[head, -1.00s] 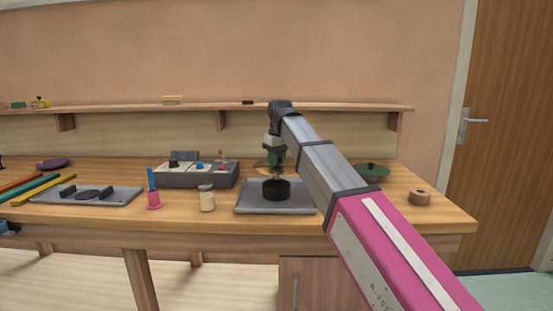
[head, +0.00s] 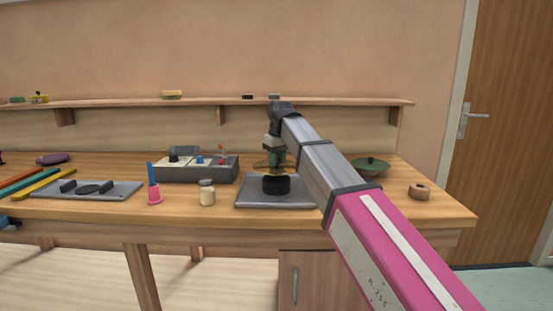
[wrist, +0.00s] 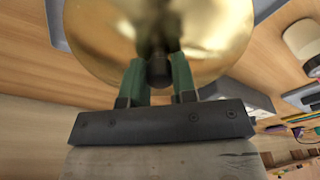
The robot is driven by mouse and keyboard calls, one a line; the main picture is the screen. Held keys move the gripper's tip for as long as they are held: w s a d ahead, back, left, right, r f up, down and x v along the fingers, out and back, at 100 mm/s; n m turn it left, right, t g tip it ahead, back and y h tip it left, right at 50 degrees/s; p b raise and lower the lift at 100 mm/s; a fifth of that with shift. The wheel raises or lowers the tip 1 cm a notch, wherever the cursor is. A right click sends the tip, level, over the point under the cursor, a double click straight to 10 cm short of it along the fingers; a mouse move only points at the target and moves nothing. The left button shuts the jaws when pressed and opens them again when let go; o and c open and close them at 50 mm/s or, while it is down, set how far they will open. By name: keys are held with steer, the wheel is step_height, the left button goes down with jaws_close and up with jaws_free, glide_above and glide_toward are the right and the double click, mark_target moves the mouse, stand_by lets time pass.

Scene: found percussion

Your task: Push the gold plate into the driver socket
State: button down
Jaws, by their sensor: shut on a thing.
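The gold plate (wrist: 215,35) is a shiny round disc with a dark knob in the middle. My gripper (wrist: 158,70) has its green fingers shut on that knob in the wrist view. In the head view the plate (head: 262,164) shows partly behind my gripper (head: 277,166). It is just above a black round socket (head: 276,186), which I take for the driver socket. The socket stands on a grey square base (head: 246,200). I cannot tell whether plate and socket touch. The socket is hidden in the wrist view.
A control box (head: 195,170) with knobs stands left of the base. A cream jar (head: 207,193) and a pink-based stick (head: 154,192) stand in front of it. A green lid (head: 370,166) and a brown ring (head: 419,192) lie to the right. A shelf (head: 190,105) runs behind.

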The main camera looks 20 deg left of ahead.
mark_target(279, 167)
steer(key=c, duration=0.8)
jaws_free()
steer(key=shift+c, duration=0.2)
step_height(279, 167, up, 11)
steer(key=d, duration=0.1)
steer(key=shift+s+f, duration=0.15)
steer(key=shift+s, duration=0.2)
